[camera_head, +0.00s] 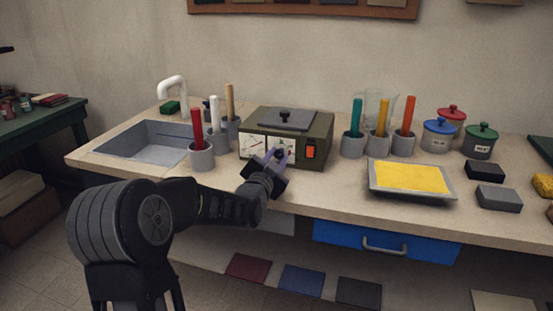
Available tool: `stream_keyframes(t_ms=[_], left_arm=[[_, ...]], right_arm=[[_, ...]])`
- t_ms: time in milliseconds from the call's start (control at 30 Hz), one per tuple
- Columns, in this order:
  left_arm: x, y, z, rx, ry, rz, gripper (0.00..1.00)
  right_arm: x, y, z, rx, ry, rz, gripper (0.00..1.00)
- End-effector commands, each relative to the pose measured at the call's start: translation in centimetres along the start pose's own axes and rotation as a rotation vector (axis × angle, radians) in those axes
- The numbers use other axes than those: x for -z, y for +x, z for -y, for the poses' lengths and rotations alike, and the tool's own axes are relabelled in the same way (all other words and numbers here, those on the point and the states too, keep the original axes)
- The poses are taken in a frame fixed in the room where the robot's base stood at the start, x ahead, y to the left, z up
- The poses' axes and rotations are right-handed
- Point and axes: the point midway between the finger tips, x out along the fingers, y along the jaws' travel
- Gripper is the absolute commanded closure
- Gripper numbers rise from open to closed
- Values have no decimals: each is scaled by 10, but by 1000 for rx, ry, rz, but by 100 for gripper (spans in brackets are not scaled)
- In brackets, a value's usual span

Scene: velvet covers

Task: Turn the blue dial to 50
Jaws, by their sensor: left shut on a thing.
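An olive-green box-shaped device (318,135) stands on the worktop, with a grey lid and black knob on top. Its front has pale gauge faces (252,145) at the left and an orange switch (310,152) at the right. My left gripper (279,154) reaches up to the middle of the front, between gauges and switch. Its fingers are shut on a small dial there, which they and the wrist mostly cover. The dial's colour and the value it is set to cannot be read. My right gripper is not in view.
Grey cups with coloured sticks stand left (202,157) and right (352,145) of the device. A sink (150,145) is at the left. A tray of yellow material (375,190), lidded jars (438,136) and dark blocks (499,198) are at the right. A blue drawer (340,235) is below.

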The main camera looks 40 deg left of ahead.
Motion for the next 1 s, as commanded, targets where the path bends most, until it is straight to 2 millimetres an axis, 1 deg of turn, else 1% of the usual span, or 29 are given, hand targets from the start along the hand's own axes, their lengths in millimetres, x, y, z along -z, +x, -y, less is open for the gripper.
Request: stream_keyframes(t_ms=[33, 167, 467, 667, 867, 1000], left_arm=[[0, 0, 0, -1, 0, 0, 90], [0, 0, 0, -1, 0, 0, 100], [0, 0, -1, -1, -3, 0, 100], [-2, 0, -2, -1, -31, 1, 100], [-4, 0, -2, 0, -113, 1, 100], [-5, 0, -3, 0, -204, 0, 100]], right_arm=[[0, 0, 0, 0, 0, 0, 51], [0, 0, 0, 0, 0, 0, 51], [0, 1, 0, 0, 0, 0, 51], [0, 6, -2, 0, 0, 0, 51], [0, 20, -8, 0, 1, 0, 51], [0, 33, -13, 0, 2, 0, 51]])
